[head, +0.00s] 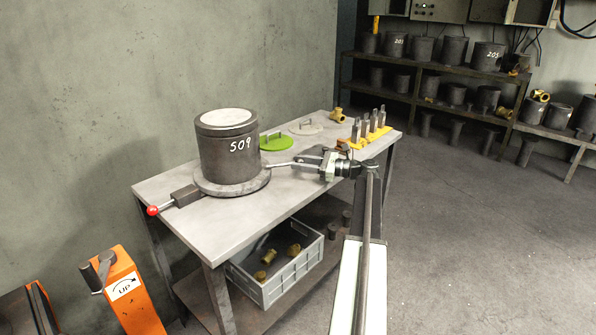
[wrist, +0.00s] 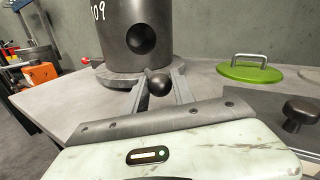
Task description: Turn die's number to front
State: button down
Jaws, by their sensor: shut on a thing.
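The die (head: 228,150) is a dark upright cylinder with a pale disc on top and the white number 509 on its side. In the head view the number faces the camera, right of the die's middle. In the wrist view (wrist: 120,35) the number is at upper left, beside a round hole. The die stands on a round grey turntable (head: 222,190) on the metal table. My gripper (head: 270,166) reaches in from the right at the turntable's rim. In the wrist view its two fingers (wrist: 160,76) are shut on a dark ball knob (wrist: 159,83) at the rim.
A lever with a red ball (head: 152,210) sticks out left of the turntable. A green lid (head: 275,142), a pale lid (head: 306,128) and a yellow rack (head: 368,135) stand farther back on the table. A grey crate (head: 285,283) sits below. An orange post (head: 128,293) stands at front left.

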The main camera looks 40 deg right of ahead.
jog(key=shift+w+d, duration=0.5)
jog(key=shift+w, duration=0.3)
jog(key=shift+w+d, duration=0.45)
jog(key=shift+w, duration=0.35)
jog(key=c, duration=1.3)
grip_release()
jog(key=shift+a, duration=0.1)
jog(key=shift+o, duration=1.2)
jog(key=shift+w+a, duration=0.1)
jog(key=shift+w, duration=0.05)
jog(key=shift+v, duration=4.1)
